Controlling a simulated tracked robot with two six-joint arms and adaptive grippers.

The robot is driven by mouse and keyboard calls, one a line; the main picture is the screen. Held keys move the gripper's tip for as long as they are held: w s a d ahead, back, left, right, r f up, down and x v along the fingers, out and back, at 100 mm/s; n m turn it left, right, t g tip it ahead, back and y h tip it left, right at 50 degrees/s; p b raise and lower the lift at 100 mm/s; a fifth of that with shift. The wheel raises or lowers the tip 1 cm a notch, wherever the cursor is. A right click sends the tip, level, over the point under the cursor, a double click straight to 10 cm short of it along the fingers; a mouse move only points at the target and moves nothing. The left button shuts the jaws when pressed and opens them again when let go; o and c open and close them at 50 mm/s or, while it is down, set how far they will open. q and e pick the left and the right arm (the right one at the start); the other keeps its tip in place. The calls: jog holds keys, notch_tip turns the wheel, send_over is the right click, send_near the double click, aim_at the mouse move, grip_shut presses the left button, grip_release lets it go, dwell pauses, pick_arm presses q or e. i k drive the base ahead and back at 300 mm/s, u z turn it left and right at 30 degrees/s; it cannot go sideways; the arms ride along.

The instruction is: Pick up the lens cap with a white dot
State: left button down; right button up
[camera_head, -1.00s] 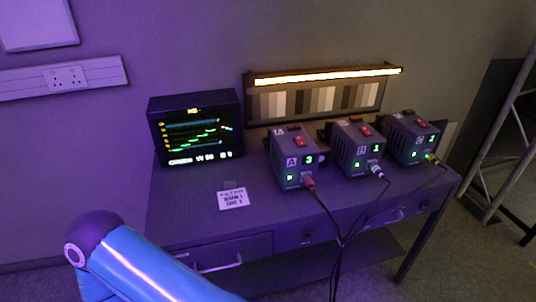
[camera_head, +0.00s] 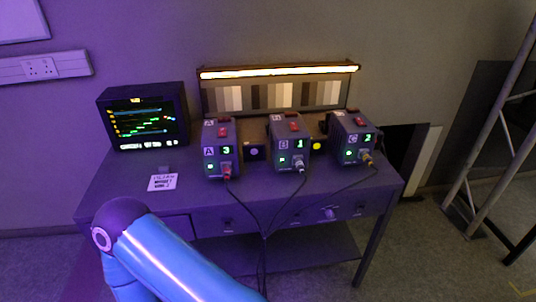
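No lens cap can be clearly made out. A small dark piece with a pale dot (camera_head: 253,151) shows between box A (camera_head: 221,147) and box B (camera_head: 289,142) on the desk (camera_head: 190,205). A similar dark piece with a yellow dot (camera_head: 318,147) shows between box B and box C (camera_head: 352,138). Both are partly hidden behind the boxes, and I cannot tell whether they are caps. A blue link of my own arm crosses the lower left. Neither gripper is in view.
A monitor (camera_head: 144,117) and a printed white card (camera_head: 163,182) are on the desk's left. Cables (camera_head: 264,222) hang from the boxes over the front edge. A lit bar (camera_head: 279,72) tops the striped chart (camera_head: 275,95). A metal truss (camera_head: 492,135) stands at right.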

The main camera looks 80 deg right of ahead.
aim_at(253, 151)
jog(key=z, duration=0.55)
jog(key=i, duration=0.45)
jog(key=z, duration=1.3)
jog(key=k, duration=0.5)
jog(key=z, duration=0.15)
jog(key=i, duration=0.75)
